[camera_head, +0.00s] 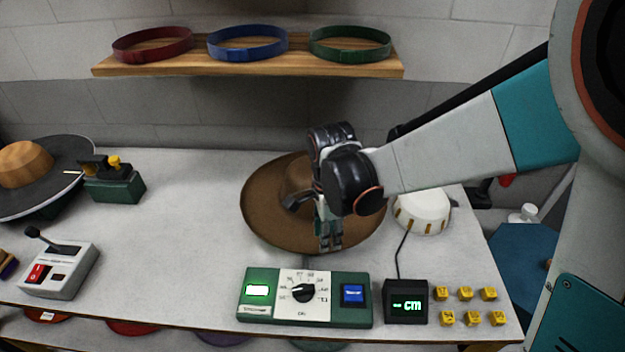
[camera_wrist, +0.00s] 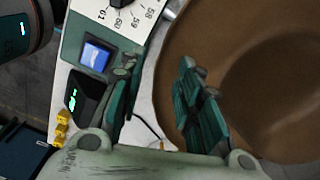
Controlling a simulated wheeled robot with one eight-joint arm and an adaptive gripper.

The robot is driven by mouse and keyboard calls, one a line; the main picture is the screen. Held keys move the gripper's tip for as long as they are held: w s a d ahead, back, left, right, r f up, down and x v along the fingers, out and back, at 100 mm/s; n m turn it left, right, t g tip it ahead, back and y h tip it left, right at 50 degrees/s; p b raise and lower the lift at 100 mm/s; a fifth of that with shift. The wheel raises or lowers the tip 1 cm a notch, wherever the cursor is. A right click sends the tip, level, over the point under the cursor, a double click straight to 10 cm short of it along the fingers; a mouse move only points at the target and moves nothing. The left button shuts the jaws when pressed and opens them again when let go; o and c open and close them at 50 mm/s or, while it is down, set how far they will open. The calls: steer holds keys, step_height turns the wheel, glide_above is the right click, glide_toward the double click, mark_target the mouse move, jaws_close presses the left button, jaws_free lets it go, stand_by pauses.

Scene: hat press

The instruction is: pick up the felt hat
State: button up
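The brown felt hat (camera_head: 262,207) lies brim down on the white table, with its crown partly hidden behind my arm in the head view. In the wrist view the hat (camera_wrist: 240,35) fills the right side. My gripper (camera_head: 330,246) points down at the front part of the brim. In the wrist view my gripper (camera_wrist: 160,85) has its two fingers apart, with one finger over the brim and the other over the table beside the hat's edge. I cannot tell whether the fingers touch the hat.
A green dial box (camera_head: 303,297) and a small "cm" display (camera_head: 406,302) stand in front of the hat. Yellow blocks (camera_head: 467,294) lie at right, beside a white round device (camera_head: 422,212). A lever box (camera_head: 60,270) and a press (camera_head: 114,180) stand left. A shelf (camera_head: 250,66) holds hat bands.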

step_height(320, 180, down, 5)
steer(key=b, duration=0.3)
steer(key=shift+s, duration=0.1)
steer(key=shift+r, duration=0.15)
jaws_close()
